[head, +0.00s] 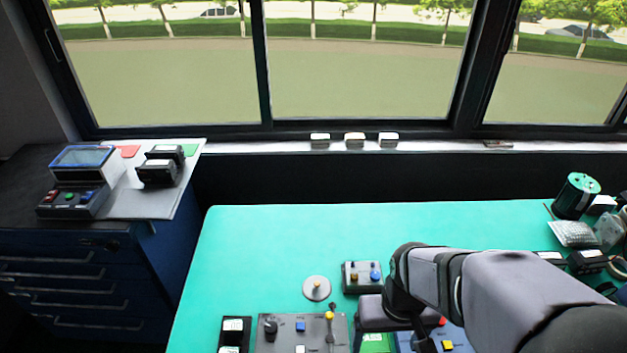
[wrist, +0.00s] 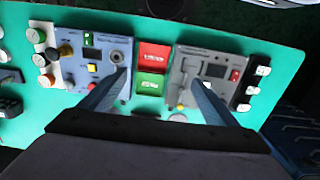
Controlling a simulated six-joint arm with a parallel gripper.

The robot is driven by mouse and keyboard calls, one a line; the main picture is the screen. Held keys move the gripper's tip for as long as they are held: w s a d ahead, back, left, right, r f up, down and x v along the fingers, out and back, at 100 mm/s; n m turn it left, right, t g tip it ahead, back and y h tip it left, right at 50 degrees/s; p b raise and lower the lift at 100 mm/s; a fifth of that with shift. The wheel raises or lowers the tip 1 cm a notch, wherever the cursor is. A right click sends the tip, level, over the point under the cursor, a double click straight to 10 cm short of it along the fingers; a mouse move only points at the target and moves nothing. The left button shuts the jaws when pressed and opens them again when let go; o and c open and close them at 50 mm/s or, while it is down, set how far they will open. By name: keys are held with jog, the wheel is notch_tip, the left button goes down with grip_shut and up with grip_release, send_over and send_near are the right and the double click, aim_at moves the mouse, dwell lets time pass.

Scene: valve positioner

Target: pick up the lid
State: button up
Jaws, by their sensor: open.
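The lid appears to be the pale grey disc with a small tan knob (head: 317,288), lying flat on the green table left of my arm in the head view. In the wrist view a pale rounded shape (wrist: 178,117) between the fingers may be its edge; the rest is hidden by my gripper. My gripper (wrist: 155,80) is open, its two fingers apart with nothing held between them. In the head view the fingertips are hidden behind my arm, to the right of the lid.
A small box with knobs (head: 362,277) stands right of the lid. A grey panel (head: 300,335) with a yellow-topped lever is in front. A blue panel (wrist: 92,68) and red and green blocks (wrist: 152,70) are nearby. The green table (head: 260,240) is clear behind the lid.

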jog(key=m+t+h+b, duration=0.2)
jog(key=m+t+b, duration=0.25)
jog(key=b, duration=1.95)
send_near(316, 285)
jog(key=f, duration=0.2)
jog(key=shift+g, duration=0.25)
jog(key=shift+w+d+r+p+x, duration=0.15)
jog(key=shift+p+x, duration=0.1)
jog(key=shift+x, duration=0.7)
jog(key=shift+w+p+x, duration=0.2)
jog(key=shift+x, duration=0.8)
jog(key=shift+w+d+r+p+x, duration=0.15)
jog(key=shift+p+x, duration=0.1)
jog(key=shift+x, duration=1.45)
jog(key=shift+a, duration=0.1)
